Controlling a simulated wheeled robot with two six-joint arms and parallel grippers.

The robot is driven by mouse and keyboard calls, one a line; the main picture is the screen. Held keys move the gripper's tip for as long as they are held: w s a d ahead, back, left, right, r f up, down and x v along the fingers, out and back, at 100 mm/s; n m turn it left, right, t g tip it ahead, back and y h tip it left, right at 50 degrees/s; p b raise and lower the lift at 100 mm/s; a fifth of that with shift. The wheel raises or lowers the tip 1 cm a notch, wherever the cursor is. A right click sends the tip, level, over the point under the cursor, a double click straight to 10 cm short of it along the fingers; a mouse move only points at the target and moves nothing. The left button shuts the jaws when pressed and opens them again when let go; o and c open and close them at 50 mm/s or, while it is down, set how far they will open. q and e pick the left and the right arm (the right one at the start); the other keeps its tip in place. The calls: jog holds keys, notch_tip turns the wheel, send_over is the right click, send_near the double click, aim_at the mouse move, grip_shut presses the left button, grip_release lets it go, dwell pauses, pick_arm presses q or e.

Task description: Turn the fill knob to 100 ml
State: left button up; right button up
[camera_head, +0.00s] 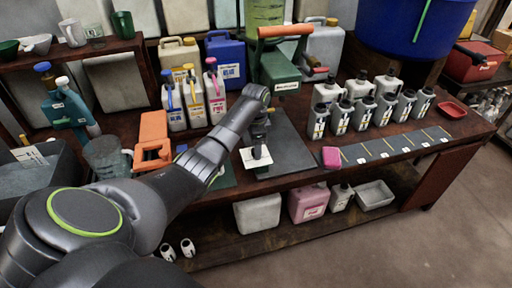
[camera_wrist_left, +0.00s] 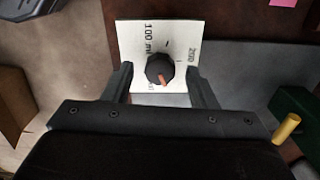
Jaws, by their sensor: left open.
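The fill knob (camera_wrist_left: 160,69) is dark and round with an orange pointer. It sits on a white dial plate (camera_wrist_left: 128,38), which also shows in the head view (camera_head: 256,161). The plate reads "100 ml" at upper left and "200" at right; a label at the bottom is partly hidden. The pointer faces the bottom of the wrist picture, away from the 100 ml label. My left gripper (camera_wrist_left: 160,82) is open, with one finger on each side of the knob and gaps visible. In the head view my left gripper (camera_head: 258,147) is above the plate. My right gripper is out of view.
A green dispenser (camera_head: 278,68) with an orange handle stands behind the plate. Several grey bottles (camera_head: 341,118) stand to the right, near a pink block (camera_head: 332,157). Colour-capped white bottles (camera_head: 194,103) and an orange holder (camera_head: 152,138) are to the left.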

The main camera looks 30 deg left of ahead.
pick_arm(q)
jog(key=shift+f, duration=0.35)
